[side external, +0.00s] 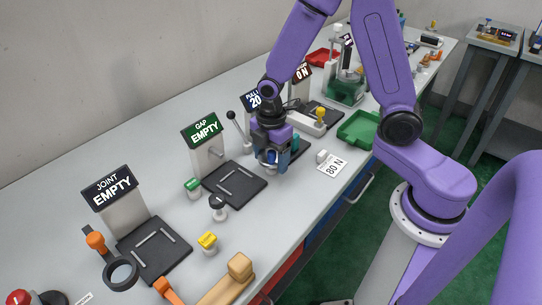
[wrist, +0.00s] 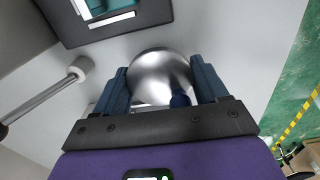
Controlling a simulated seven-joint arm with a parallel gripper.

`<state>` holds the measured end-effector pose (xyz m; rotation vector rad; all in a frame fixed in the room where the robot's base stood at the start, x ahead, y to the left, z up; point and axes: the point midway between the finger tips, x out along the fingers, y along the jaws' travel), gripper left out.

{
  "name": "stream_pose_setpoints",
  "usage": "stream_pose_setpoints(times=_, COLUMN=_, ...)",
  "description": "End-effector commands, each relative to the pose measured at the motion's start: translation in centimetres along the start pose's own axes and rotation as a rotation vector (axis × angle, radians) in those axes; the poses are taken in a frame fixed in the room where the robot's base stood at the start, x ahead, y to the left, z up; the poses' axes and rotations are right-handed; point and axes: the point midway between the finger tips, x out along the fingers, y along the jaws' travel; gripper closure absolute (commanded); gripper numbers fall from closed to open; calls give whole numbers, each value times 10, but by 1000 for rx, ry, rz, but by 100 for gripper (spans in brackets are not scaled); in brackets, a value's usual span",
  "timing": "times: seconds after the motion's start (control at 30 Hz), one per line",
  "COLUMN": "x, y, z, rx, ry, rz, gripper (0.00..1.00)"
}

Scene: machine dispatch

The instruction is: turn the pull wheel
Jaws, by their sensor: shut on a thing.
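The pull wheel (wrist: 158,72) is a shiny silver round knob in the wrist view, with a small dark blue part at its near lower edge. My gripper (wrist: 160,66) is shut on it, one dark blue finger on each side. In the side external view my gripper (side external: 272,163) is low over the bench, in front of the sign reading PULL (side external: 253,99), which my arm partly covers. The wheel itself is mostly hidden there by the fingers.
A black-knobbed lever (side external: 236,125) stands left of my gripper. The GAP station (side external: 235,184) and JOINT station (side external: 154,250), both signed EMPTY, lie further left. A white 80 N card (side external: 332,166) and a green tray (side external: 358,128) are to the right.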

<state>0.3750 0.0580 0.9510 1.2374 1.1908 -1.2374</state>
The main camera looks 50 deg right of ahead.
Motion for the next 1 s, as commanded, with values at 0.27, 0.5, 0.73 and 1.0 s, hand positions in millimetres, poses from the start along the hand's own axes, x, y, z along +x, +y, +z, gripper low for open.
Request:
stream_pose_setpoints(times=0.27, x=0, y=0, z=0, rx=264, ry=0, rz=1, gripper=58)
stream_pose_setpoints(times=0.5, x=-1, y=0, z=0, rx=494, ry=0, rz=1, gripper=58)
stream_pose_setpoints(times=0.73, x=0, y=0, z=0, rx=711, ry=0, rz=1, gripper=58)
stream_pose_setpoints(times=1.0, x=0, y=0, z=0, rx=968, ry=1, rz=1, gripper=58)
